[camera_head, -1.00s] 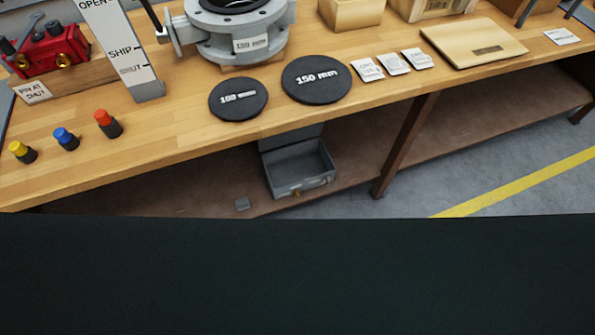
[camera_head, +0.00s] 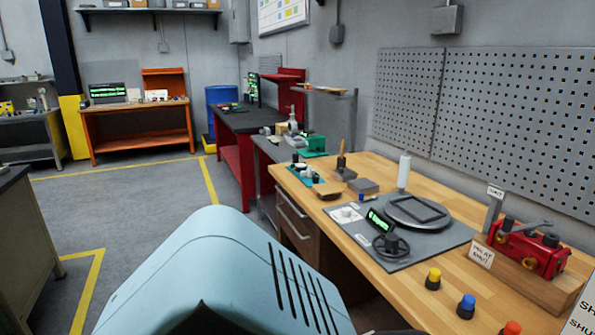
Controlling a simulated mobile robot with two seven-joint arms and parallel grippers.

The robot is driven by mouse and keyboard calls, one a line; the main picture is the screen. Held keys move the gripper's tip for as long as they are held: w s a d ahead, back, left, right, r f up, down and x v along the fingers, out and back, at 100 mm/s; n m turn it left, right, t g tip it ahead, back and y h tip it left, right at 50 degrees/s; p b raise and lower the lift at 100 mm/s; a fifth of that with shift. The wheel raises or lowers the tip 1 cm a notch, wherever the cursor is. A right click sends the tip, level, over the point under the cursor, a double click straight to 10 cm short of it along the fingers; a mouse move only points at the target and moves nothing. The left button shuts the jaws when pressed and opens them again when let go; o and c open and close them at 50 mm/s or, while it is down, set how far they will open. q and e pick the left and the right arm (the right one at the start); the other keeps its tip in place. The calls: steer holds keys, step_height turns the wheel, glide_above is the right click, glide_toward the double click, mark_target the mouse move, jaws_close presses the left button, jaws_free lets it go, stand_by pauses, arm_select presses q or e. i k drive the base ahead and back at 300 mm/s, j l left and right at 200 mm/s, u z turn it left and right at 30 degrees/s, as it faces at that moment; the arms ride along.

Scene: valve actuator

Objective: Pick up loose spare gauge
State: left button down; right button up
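I cannot pick out a loose spare gauge with certainty. On the wooden workbench (camera_head: 345,170), a small dark device with a lit green display (camera_head: 380,220) stands on a grey mat (camera_head: 358,218). A black round part (camera_head: 391,245) lies in front of it, too small to identify. A red actuator (camera_head: 535,252) with brass fittings sits on a wooden block at the right, beside a "PIN AT SHUT" label. Neither of my grippers is in view.
Yellow (camera_head: 433,279), blue (camera_head: 466,306) and red (camera_head: 511,328) capped pieces stand near the bench's front edge. A white bottle (camera_head: 404,172) stands behind the mat. A pegboard (camera_head: 490,120) backs the bench. Open grey floor (camera_head: 140,200) with yellow lines lies left.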

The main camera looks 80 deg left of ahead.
mark_target(299, 166)
steer(key=u, duration=2.55)
